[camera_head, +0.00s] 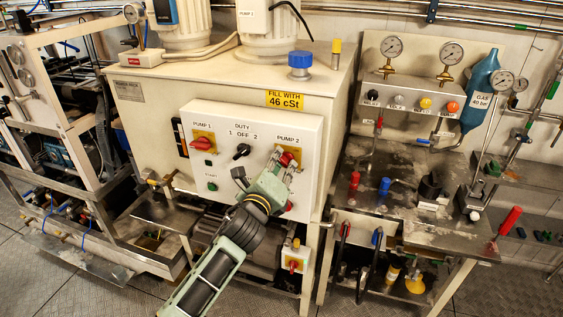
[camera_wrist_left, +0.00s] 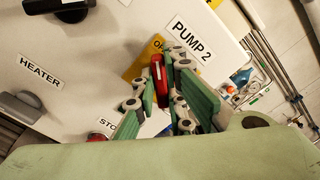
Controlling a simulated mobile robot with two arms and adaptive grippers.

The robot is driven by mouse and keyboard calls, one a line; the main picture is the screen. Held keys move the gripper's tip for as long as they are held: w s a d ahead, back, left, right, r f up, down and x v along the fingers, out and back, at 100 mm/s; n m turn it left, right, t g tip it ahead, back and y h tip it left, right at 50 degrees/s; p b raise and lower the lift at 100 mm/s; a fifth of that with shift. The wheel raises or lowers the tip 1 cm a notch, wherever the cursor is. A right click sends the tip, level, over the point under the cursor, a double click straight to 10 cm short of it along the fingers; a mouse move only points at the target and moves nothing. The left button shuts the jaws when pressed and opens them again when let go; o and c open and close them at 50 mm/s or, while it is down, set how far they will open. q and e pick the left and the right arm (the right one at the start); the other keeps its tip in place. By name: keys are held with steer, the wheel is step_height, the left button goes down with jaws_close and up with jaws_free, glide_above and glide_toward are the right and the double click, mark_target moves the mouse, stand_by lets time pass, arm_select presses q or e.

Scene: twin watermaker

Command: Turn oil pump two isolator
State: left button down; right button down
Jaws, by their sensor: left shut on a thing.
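The pump 2 isolator (camera_head: 285,159) is a red rotary handle on a yellow plate, under the "PUMP 2" label on the white control panel. In the left wrist view the red handle (camera_wrist_left: 159,80) stands between the fingers, over the yellow plate. My left gripper (camera_head: 287,164) is shut on this handle, and its fingers hide part of it and the plate. In the left wrist view the handle looks lengthwise between the green fingers. My right gripper is not in view.
The panel also has the pump 1 isolator (camera_head: 203,143), a black duty switch (camera_head: 242,151) and a green start button (camera_head: 212,187). A bench with gauges (camera_head: 452,53) and red and blue valves stands to the right. A lower red isolator (camera_head: 294,265) sits beneath the panel.

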arm_select(q)
steer(key=shift+a+f+n, duration=0.1)
steer(key=shift+f+n, duration=0.1)
steer(key=shift+n, duration=1.9)
steer(key=shift+f+n, duration=0.2)
steer(key=shift+n, duration=1.9)
steer(key=c, duration=2.1)
jaws_free()
steer(key=shift+s, duration=0.1)
steer(key=v, duration=1.2)
